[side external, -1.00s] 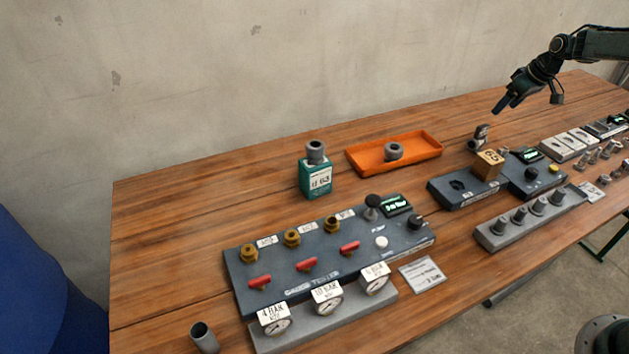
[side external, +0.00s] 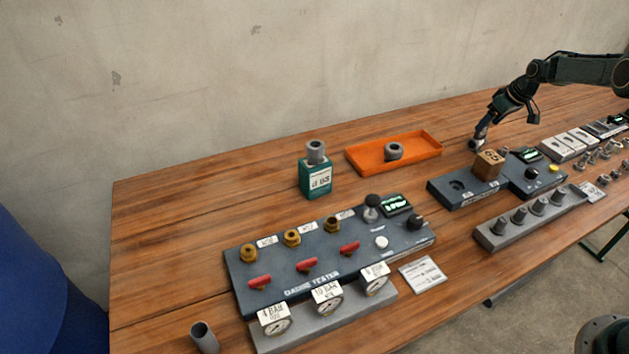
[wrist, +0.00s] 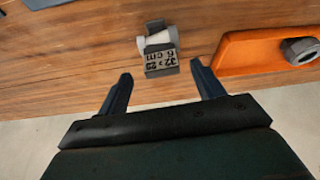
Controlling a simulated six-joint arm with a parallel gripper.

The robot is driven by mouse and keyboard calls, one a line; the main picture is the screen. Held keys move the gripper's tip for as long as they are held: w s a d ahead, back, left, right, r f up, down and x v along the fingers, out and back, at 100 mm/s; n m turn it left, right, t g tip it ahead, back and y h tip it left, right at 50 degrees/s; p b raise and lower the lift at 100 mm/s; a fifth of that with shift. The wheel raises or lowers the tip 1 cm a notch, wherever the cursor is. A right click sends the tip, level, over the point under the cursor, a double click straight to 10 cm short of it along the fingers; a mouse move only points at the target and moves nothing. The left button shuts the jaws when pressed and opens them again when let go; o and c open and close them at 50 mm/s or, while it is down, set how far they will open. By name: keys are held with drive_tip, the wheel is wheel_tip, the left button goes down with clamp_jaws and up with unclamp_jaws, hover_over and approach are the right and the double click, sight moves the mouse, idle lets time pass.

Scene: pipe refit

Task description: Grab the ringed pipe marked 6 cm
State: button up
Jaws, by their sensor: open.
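The pipe marked 6 cm (wrist: 157,39) is a short pale grey piece in the wrist view, with a dark part at its far end. Its tag (wrist: 161,61) reads 32 x 25 and 6 cm. My gripper (wrist: 163,82) is open, with its two fingers apart and the pipe just beyond the tips, roughly between them. Nothing is between the fingers. In the side view my gripper (side external: 481,136) is low over the back of the table, at the pipe's place, and largely hides it. I cannot tell whether they touch.
An orange tray (side external: 433,150) with a grey ring piece (side external: 393,151) lies to the left. A wooden block (side external: 488,165) on a dark fixture (side external: 445,200) stands just in front of my gripper. A green box (side external: 316,182) stands farther left. The table behind the tray is clear.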

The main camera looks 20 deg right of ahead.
drive_tip(key=shift+x, duration=2.05)
drive_tip(key=shift+a, duration=0.15)
drive_tip(key=c, duration=1)
drive_tip(key=shift+o, duration=0.2)
drive_tip(key=shift+r, duration=0.1)
drive_tip(key=shift+r, duration=5)
